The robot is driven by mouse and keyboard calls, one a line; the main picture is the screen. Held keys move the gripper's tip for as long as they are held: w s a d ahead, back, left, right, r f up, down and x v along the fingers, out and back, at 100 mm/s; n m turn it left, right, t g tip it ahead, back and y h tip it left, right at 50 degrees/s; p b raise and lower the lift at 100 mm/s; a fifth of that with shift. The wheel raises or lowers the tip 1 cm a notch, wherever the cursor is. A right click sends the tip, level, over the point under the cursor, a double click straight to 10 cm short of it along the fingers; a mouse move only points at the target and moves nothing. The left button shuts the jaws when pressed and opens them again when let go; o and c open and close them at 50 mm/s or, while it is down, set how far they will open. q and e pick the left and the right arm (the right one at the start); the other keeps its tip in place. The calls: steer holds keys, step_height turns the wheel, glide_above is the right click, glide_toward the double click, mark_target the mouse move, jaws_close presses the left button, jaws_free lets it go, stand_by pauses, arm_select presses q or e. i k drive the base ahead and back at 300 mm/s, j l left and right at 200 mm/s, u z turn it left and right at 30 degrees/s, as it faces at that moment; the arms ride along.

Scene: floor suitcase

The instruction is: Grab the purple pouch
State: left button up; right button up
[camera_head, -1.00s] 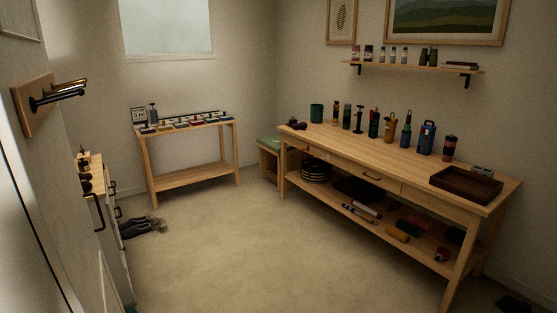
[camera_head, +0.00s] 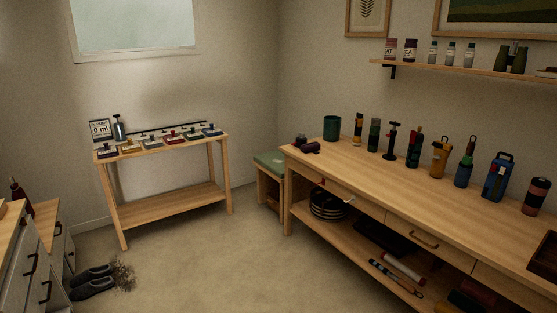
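I see no purple pouch that I can make out in the head view. Neither of my grippers is in view. A long wooden workbench (camera_head: 365,170) stands on the right, with bottles, tools and a green cup (camera_head: 331,128) on its top. Its lower shelf holds a stack of dark round plates (camera_head: 328,204), a dark flat item (camera_head: 383,237) and rolled items. A small wooden table (camera_head: 160,147) by the far wall carries a row of small coloured stamp-like items.
A green-topped stool (camera_head: 269,162) stands between the table and the workbench. Dark shoes (camera_head: 92,283) lie on the floor at the lower left beside a drawer cabinet (camera_head: 32,262). A wall shelf (camera_head: 470,68) hangs above the bench. The middle floor is clear.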

mark_target(309, 147)
steer(key=i+z, duration=0.1)
steer(key=i, duration=0.95)
steer(key=i+j, duration=0.2)
steer(key=i, duration=0.8)
steer(key=l+z, duration=0.05)
